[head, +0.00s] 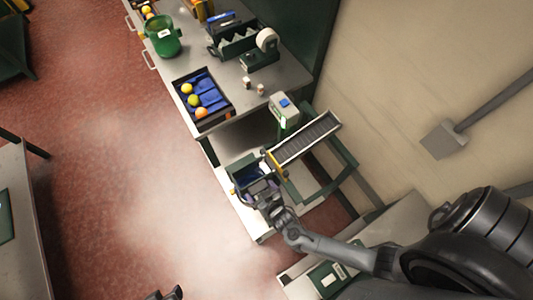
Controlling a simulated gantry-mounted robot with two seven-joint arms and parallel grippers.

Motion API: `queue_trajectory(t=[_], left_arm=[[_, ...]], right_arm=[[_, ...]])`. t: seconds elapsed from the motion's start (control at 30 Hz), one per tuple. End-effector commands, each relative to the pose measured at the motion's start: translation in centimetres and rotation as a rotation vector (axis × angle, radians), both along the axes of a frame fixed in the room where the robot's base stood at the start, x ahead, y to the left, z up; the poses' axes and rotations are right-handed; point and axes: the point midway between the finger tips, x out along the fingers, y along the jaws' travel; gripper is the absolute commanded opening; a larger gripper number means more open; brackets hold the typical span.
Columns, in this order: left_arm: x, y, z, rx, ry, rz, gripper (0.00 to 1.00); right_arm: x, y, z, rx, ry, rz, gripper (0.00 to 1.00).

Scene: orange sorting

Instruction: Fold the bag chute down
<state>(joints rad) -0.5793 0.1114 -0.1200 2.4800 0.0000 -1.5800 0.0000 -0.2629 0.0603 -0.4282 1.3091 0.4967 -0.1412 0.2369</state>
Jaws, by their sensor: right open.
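A grey slatted chute with a yellow lower end (312,137) slopes down from upper right to lower left, beside the end of the bench. Below its lower end is a dark green box with a blue inside (247,174). I cannot tell which of these parts is the bag chute. My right gripper (259,193) is open at the box's near edge, below the chute's yellow end. It hides part of the box, and contact cannot be told. Dark tips at the bottom edge look like my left gripper (165,295), mostly out of frame.
The bench (278,82) holds a dark tray with oranges on blue lining (212,96), a green bucket (163,38), a tape dispenser (265,45) and a small grey box with a blue button (284,107). Open red floor (110,170) lies to the left.

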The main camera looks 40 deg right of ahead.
Motion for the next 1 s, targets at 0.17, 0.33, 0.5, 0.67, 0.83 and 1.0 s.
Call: queue_trajectory(t=[0.17,0.33,0.5,0.67,0.83,1.0], left_arm=[[0.0,0.1,0.2,0.003,0.000,-0.002,0.43],[0.0,0.2,0.3,0.009,0.000,-0.006,0.43],[0.0,0.3,0.2,0.014,0.000,-0.009,0.43],[0.0,0.3,0.2,0.014,0.000,-0.009,0.43],[0.0,0.3,0.2,0.012,0.000,-0.008,0.43],[0.0,0.1,0.2,0.005,0.000,-0.004,0.43]], right_arm=[[-1.9,0.3,1.3,0.001,0.001,-0.001,1.00],[-4.3,0.6,3.1,0.002,0.002,-0.001,1.00],[-6.4,0.8,4.6,0.000,0.001,-0.001,1.00],[-7.7,1.0,5.5,0.000,0.001,-0.001,1.00],[-8.1,1.1,6.0,-0.001,0.000,-0.002,1.00],[-8.1,1.1,6.0,-0.001,0.000,-0.002,1.00]])
